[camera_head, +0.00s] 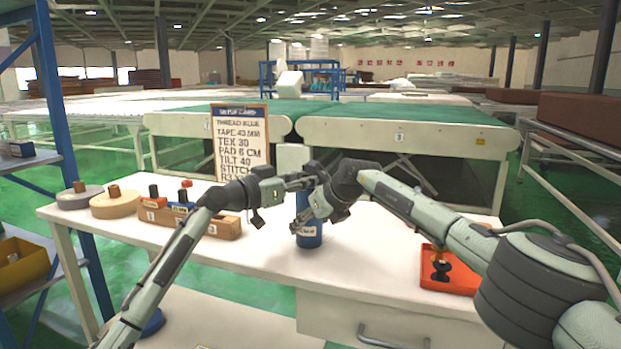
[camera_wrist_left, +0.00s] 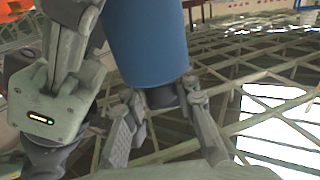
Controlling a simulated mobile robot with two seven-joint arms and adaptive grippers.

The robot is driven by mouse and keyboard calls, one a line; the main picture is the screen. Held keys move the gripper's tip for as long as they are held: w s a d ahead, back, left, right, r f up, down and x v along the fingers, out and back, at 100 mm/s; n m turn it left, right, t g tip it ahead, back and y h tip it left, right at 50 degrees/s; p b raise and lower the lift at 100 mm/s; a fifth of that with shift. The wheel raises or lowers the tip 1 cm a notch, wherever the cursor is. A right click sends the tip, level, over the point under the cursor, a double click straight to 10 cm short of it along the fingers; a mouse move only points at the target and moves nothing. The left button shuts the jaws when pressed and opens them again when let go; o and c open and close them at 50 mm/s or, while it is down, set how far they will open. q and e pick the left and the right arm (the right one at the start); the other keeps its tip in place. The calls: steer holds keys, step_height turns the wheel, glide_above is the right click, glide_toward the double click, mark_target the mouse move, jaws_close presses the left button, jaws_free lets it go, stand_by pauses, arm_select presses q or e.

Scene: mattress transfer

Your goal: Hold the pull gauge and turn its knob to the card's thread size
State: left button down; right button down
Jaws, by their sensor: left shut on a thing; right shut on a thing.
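The pull gauge, a blue cylinder (camera_head: 309,236) with a pale label, hangs near the table's middle; its body also shows large in the left wrist view (camera_wrist_left: 146,40). Its dark knob end (camera_wrist_left: 162,97) sits between the fingers of my left gripper (camera_wrist_left: 160,112), which is shut on it. In the head view my left gripper (camera_head: 300,183) reaches in from the left, above the blue body. My right gripper (camera_head: 310,203) is shut at the gauge from the right; its fingers partly hide the top. The setup card (camera_head: 240,142) stands behind, reading "TEX 30". The knob's setting cannot be read.
A wooden block (camera_head: 222,227) with small coloured items stands on the left of the white table (camera_head: 262,262), beside two tape rolls (camera_head: 114,204). A red tray (camera_head: 436,282) with a black-knobbed item is at the right. Green-topped conveyors lie behind.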

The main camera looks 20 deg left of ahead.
arm_select(q)
steer(key=shift+a+n+t+y, duration=0.1)
steer(key=shift+n+t+y, duration=0.5)
steer(key=shift+n+y, duration=0.5)
arm_select(e)
steer(key=shift+a+r, duration=0.1)
steer(key=shift+r, duration=0.05)
arm_select(q)
steer(key=shift+r, duration=0.1)
steer(key=c, duration=1.2)
jaws_free()
steer(key=v, duration=1.2)
steer(key=shift+s, duration=0.1)
arm_select(e)
steer(key=c, duration=0.6)
jaws_free()
